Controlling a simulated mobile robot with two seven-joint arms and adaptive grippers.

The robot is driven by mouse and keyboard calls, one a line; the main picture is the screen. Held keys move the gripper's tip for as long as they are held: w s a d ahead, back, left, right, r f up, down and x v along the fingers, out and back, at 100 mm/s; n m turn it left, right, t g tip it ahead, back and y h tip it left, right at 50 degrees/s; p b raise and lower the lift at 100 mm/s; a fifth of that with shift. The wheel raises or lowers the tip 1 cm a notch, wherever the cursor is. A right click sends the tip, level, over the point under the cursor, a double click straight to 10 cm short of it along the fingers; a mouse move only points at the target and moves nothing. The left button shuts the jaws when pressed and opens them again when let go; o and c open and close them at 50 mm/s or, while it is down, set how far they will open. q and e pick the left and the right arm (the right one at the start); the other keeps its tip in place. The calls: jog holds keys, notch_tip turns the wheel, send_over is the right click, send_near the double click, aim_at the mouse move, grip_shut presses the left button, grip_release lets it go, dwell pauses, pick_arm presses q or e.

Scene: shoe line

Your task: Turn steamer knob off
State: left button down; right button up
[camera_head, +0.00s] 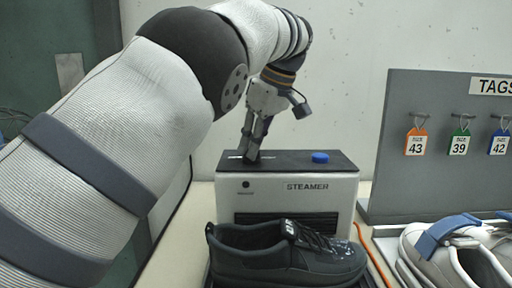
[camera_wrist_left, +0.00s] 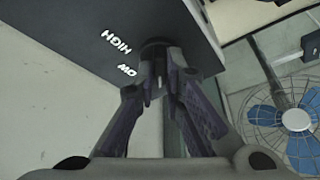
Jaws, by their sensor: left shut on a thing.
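The steamer (camera_head: 310,200) is a pale box with a black top and a "STEAMER" label. My left gripper (camera_head: 249,155) points down at the left part of its top. In the left wrist view the gripper's fingers (camera_wrist_left: 160,70) are closed around a dark round knob (camera_wrist_left: 155,46) on the black top. White lettering reading "HIGH" and a partly hidden word ending in "OW" shows beside the knob. The knob's pointer cannot be made out. The fingers hide the knob in the head view. My right gripper is not in view.
A blue round cap (camera_head: 320,157) sits on the steamer's top, right of my gripper. A black shoe (camera_head: 285,258) stands in front. A grey tag board (camera_head: 430,180) with hanging size tags and white shoes (camera_head: 455,255) are at right. A blue fan (camera_wrist_left: 295,120) shows in the wrist view.

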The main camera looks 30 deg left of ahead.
pick_arm(q)
jog(key=shift+f+n+g, duration=0.3)
jog(key=shift+n+g, duration=0.1)
jog(key=shift+n, duration=0.4)
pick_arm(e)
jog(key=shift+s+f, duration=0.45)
pick_arm(q)
jog(key=shift+b, duration=0.3)
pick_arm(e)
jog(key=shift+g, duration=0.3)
pick_arm(q)
jog(key=c, duration=1.7)
grip_release()
jog(key=shift+r, duration=0.2)
